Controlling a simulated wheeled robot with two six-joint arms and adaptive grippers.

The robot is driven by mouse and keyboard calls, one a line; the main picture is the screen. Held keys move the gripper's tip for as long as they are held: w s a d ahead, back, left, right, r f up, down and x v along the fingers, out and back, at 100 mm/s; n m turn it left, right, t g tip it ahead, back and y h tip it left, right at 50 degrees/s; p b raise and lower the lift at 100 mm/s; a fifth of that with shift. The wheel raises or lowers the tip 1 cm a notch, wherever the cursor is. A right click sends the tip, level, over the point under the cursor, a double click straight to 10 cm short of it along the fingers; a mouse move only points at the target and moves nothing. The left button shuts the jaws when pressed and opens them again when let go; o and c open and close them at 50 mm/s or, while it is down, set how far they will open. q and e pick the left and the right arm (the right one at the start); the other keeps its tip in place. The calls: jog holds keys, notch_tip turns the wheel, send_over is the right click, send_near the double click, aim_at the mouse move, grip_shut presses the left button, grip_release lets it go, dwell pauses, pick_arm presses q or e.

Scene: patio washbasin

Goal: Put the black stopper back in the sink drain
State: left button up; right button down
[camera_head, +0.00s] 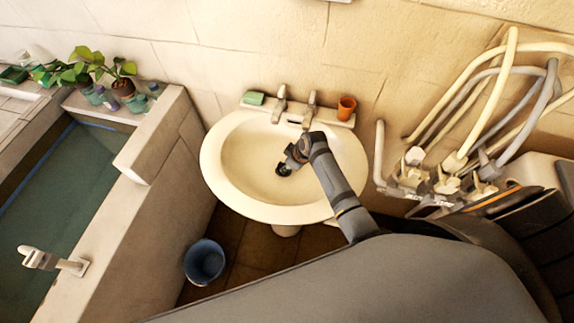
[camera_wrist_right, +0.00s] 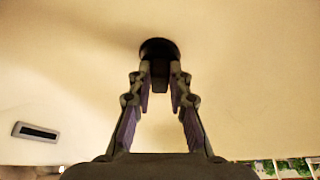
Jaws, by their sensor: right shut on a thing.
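The washbasin (camera_head: 233,185) is cream-coloured and stands against the wall. My right gripper (camera_head: 290,163) reaches down into its bowl from the right. In the right wrist view, my right gripper (camera_wrist_right: 160,78) is shut on the stem of the black stopper (camera_wrist_right: 157,47), whose dark round part lies beyond the fingertips. The black stopper (camera_head: 284,170) also shows in the head view, low over the bowl's bottom. The drain hole cannot be told apart from the stopper, so I cannot tell whether the stopper touches or sits in it. My left gripper is not in view.
Two taps (camera_head: 280,104) (camera_head: 309,110), a green soap (camera_head: 254,98) and an orange cup (camera_head: 346,108) stand along the basin's back edge. An overflow slot (camera_wrist_right: 38,132) shows in the bowl wall. A blue bucket (camera_head: 204,262) stands on the floor below.

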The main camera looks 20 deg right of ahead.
dwell(0.4)
jog(key=shift+p, duration=0.35)
jog(key=shift+f+b, duration=0.45)
jog(key=shift+f, duration=0.2)
jog(key=c, duration=1.5)
grip_release()
jog(key=shift+c, duration=0.2)
jog(key=p+v, duration=1.1)
jog(key=shift+p, duration=0.3)
